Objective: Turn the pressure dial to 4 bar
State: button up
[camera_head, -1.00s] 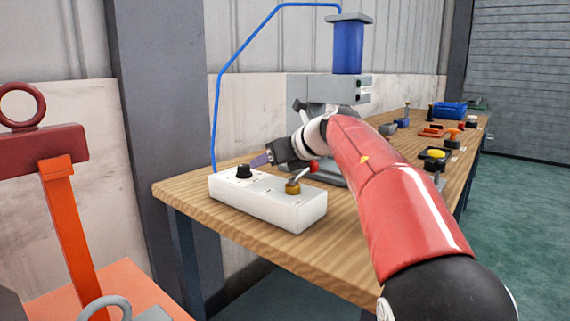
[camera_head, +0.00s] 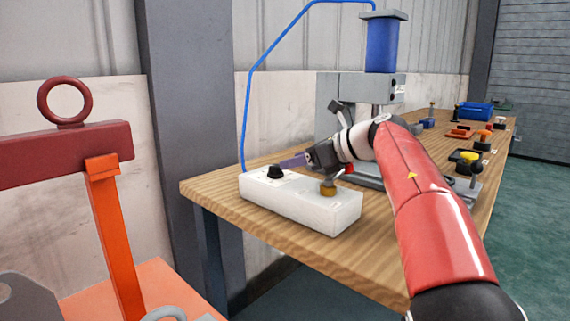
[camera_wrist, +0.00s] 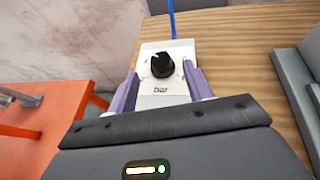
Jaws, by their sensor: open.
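The pressure dial is a black round knob (camera_wrist: 162,64) with a white pointer mark, on the white control box; "bar" is printed below it. In the head view the knob (camera_head: 275,171) sits on the left end of the white box (camera_head: 305,204). My gripper (camera_wrist: 160,88) is open in the wrist view, its purple fingers apart, one at each side of the box's near part. The knob shows between and beyond the fingertips. In the head view my gripper (camera_head: 290,161) is beside the knob, from the right. The scale numbers are too small to read.
A brass fitting with a lever (camera_head: 329,188) stands on the box's right end. A blue hose (camera_head: 245,110) rises behind the knob. A grey press with a blue cylinder (camera_head: 381,45) stands behind. An orange hoist frame (camera_head: 112,235) is at left. Bare wooden bench (camera_head: 215,187) lies left of the box.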

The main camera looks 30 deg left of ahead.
aim_at(276, 165)
jog(key=x, duration=0.5)
jog(key=shift+a+p, duration=0.2)
jog(key=shift+p, duration=0.1)
jog(key=c, duration=1)
jog(key=shift+f, duration=0.1)
